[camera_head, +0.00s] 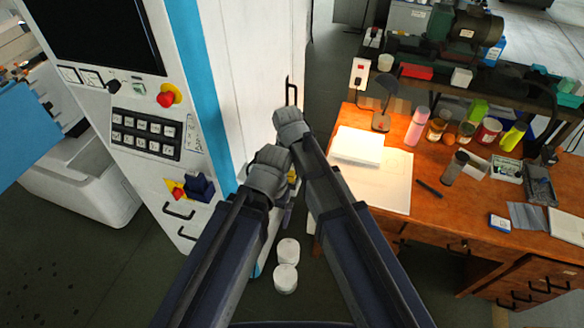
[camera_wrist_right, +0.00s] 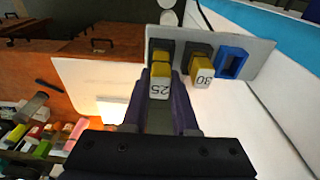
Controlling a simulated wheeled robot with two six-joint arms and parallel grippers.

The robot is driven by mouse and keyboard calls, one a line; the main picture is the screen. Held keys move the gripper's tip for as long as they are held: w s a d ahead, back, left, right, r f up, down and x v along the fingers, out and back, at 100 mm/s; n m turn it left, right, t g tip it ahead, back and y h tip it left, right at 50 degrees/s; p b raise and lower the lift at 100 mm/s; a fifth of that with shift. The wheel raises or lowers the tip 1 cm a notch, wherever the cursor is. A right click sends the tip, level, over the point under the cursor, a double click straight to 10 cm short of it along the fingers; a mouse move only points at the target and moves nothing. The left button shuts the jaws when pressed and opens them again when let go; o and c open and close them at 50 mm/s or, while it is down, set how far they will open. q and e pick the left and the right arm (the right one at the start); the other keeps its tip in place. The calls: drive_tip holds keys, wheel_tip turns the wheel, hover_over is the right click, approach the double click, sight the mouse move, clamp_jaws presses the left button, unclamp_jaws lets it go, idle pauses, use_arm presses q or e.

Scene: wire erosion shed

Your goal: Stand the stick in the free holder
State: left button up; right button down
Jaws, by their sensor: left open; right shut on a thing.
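A yellow stick with a white end marked 25 (camera_wrist_right: 160,88) is between the fingers of my right gripper (camera_wrist_right: 168,110) in the right wrist view. It overlaps the leftmost holder (camera_wrist_right: 161,46) of a grey plate; I cannot tell how far it sits in it. A similar yellow stick marked 30 (camera_wrist_right: 203,76) is at the middle holder (camera_wrist_right: 199,50). The blue holder (camera_wrist_right: 232,63) on the right looks empty. In the head view, my left gripper (camera_head: 287,212) is open beside the white cabinet, partly hidden by my arm. My right gripper's fingers are hidden there.
A wooden desk (camera_head: 440,215) with paper, bottles and jars stands on the right. The white machine (camera_head: 140,100) with buttons is on the left. Two white round containers (camera_head: 286,278) stand on the floor below my arms.

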use_arm(q)
drive_tip(key=shift+f, duration=0.35)
use_arm(e)
drive_tip(key=shift+f, duration=0.35)
drive_tip(key=c, duration=0.7)
unclamp_jaws()
use_arm(q)
drive_tip(key=shift+r, duration=0.1)
use_arm(e)
drive_tip(key=shift+r, duration=0.15)
